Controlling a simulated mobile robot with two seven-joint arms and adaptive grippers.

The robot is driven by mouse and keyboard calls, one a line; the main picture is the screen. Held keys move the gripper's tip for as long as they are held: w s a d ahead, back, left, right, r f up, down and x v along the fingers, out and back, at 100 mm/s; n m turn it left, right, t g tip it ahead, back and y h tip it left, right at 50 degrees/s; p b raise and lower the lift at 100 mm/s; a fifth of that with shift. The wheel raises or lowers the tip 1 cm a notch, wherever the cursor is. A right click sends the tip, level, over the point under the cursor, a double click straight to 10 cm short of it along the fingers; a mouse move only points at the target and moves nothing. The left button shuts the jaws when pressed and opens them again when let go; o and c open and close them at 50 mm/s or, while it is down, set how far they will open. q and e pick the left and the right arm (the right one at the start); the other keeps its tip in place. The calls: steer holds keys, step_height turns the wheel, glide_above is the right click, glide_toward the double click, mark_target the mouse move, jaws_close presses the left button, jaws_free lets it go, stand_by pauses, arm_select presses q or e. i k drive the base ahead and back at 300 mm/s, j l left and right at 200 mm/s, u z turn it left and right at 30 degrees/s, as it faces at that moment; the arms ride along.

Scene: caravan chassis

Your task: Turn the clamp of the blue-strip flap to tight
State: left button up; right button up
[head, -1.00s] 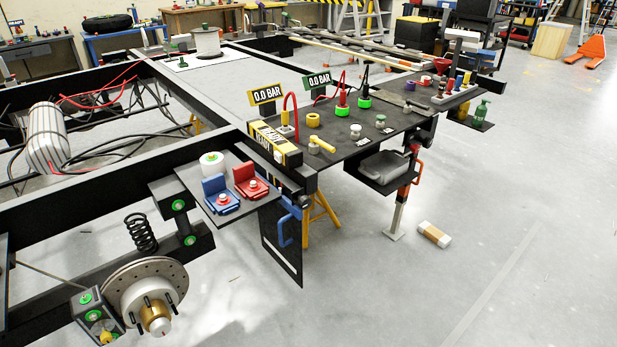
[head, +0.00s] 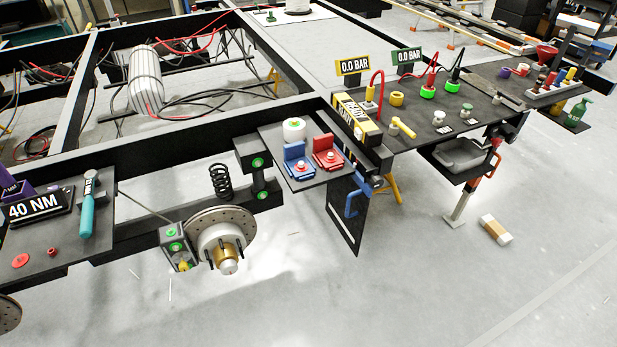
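A black flap (head: 345,222) hangs below the frame near the middle of the head view. It has a pale strip along its lower left edge and a blue handle-like part (head: 352,197) on its face. On a small dark shelf (head: 297,181) to its upper left sit a blue L-shaped block (head: 294,151) and a red L-shaped block (head: 328,158), each with a small knob. I cannot tell which part is the clamp, or its setting. Neither of my grippers is in view.
A white roll (head: 293,129) stands behind the blocks. A brake disc (head: 222,236) and a spring (head: 221,181) are to the left. A black bench (head: 425,125) with gauges and fittings is to the right.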

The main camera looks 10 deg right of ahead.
mark_target(377, 183)
steer(key=i+l+u, duration=0.15)
steer(key=l+u, duration=0.3)
steer(key=i+l+u, duration=0.1)
steer(key=l+u, duration=0.25)
steer(key=u, duration=0.15)
steer(key=l+u, duration=0.45)
steer(key=k+l+u, duration=0.1)
steer(key=l+u, duration=0.4)
steer(key=j, duration=0.1)
